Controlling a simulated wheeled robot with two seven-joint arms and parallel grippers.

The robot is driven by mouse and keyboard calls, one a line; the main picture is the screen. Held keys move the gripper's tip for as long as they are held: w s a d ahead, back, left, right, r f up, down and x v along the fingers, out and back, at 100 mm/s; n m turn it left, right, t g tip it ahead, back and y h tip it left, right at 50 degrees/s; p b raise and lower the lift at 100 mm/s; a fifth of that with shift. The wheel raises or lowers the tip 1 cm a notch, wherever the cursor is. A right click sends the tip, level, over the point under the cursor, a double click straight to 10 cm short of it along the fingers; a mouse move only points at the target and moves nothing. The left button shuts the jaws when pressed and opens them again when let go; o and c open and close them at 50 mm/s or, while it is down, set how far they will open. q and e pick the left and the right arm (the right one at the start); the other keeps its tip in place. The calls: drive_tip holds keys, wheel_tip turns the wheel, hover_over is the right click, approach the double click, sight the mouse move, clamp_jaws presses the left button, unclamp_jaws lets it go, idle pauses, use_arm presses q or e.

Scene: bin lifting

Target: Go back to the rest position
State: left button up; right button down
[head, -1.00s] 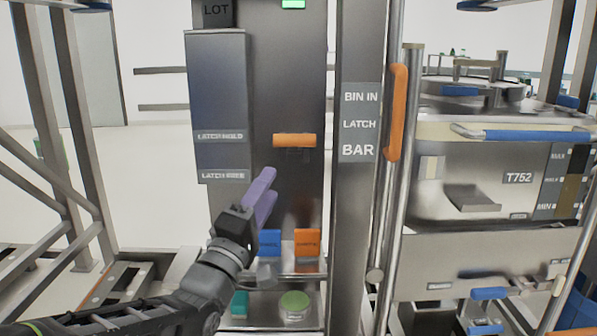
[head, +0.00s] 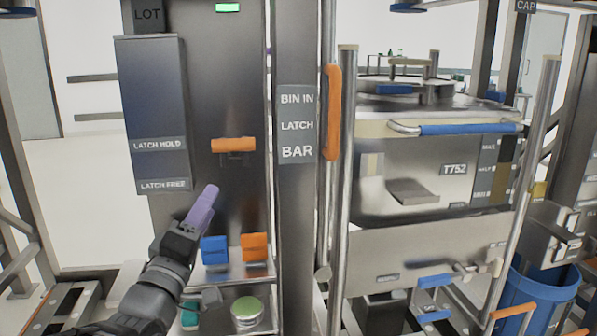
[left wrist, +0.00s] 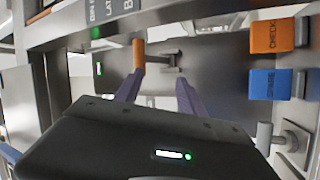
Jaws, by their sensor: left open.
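My left gripper (head: 203,205) is in front of the grey column panel in the head view, below an orange latch handle (head: 233,145) and left of the blue block (head: 214,250) and orange block (head: 255,247). In the left wrist view its two purple fingers (left wrist: 158,90) are apart with nothing between them. The orange handle (left wrist: 139,57) shows beyond the fingertips there, apart from them. The blue block (left wrist: 270,83) and orange block (left wrist: 272,36) are to the right. My right gripper is in neither view.
A steel bin marked T752 (head: 440,185) stands at the right behind metal posts. A vertical orange bar (head: 332,112) is beside the BIN IN LATCH BAR sign (head: 297,125). A shelf below holds a green-lidded jar (head: 246,312). A blue tub (head: 540,295) is at the lower right.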

use_arm(q)
wheel_tip(320, 180, down, 35)
drive_tip(key=d+m+g+y, duration=0.1)
drive_tip(key=m+g, duration=0.5)
drive_tip(key=g, duration=0.4)
drive_tip(key=s+d+f+m+g+h, duration=0.1)
drive_tip(key=s+d+f+g, duration=0.2)
drive_tip(key=s+f, duration=0.4)
drive_tip(key=s+d+f+m+g, duration=0.1)
drive_tip(key=s+d+f+g, duration=0.2)
drive_tip(key=f, duration=0.7)
drive_tip(key=s+d+f+m+g, duration=0.1)
drive_tip(key=s+d+f+g, duration=0.15)
drive_tip(key=s+f, duration=0.5)
drive_tip(key=s+d+f+m+g, duration=0.1)
drive_tip(key=s+d+f+g, duration=0.2)
drive_tip(key=s, duration=0.8)
wheel_tip(320, 180, up, 17)
drive_tip(key=p, duration=1.8)
drive_tip(key=shift+s+d+t+h, duration=0.15)
drive_tip(key=shift+d+t+h, duration=0.2)
drive_tip(key=shift+d+h, duration=0.1)
